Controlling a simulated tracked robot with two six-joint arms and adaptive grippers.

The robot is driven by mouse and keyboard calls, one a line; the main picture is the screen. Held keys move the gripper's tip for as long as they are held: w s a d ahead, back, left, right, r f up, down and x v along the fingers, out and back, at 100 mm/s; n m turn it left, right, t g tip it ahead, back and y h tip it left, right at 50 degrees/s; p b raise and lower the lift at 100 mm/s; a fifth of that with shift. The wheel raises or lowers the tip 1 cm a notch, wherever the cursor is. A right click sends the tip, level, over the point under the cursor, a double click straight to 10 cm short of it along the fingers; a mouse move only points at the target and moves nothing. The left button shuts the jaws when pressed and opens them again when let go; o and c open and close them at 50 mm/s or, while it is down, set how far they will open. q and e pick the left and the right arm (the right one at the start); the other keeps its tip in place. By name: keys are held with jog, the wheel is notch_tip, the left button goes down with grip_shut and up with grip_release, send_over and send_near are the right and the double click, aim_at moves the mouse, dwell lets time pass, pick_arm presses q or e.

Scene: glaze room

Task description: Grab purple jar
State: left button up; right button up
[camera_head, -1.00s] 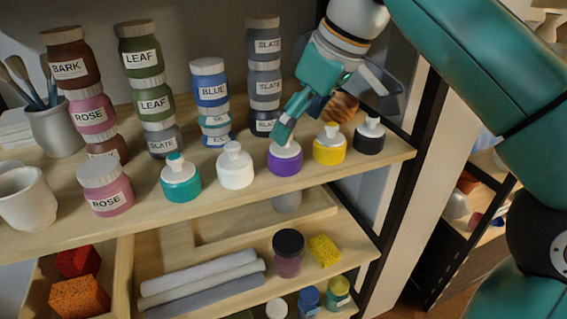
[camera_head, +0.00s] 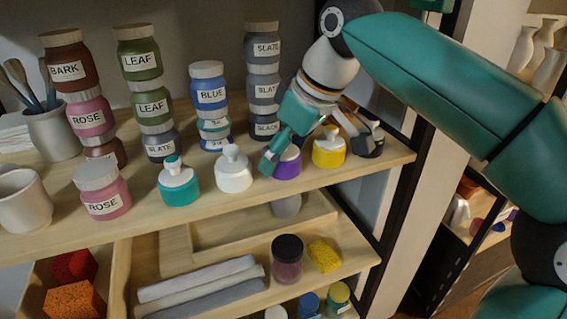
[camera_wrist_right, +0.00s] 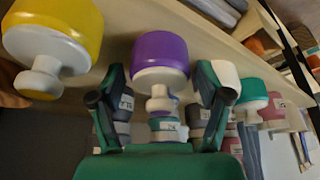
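The purple jar (camera_head: 288,165) stands on the upper shelf between a white jar (camera_head: 234,168) and a yellow jar (camera_head: 328,148). My right gripper (camera_head: 318,158) is open. My left gripper is not in view.
A teal jar (camera_head: 179,181) and a pink jar (camera_head: 102,190) stand farther left. Stacked labelled jars, including a blue one (camera_head: 209,88), stand behind. A lower shelf holds rolled cloths (camera_head: 200,284), a dark-lidded jar (camera_head: 287,259) and a yellow sponge (camera_head: 323,256).

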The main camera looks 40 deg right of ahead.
jog(key=c, duration=1)
jog(key=shift+c, duration=0.2)
jog(key=shift+r, duration=0.15)
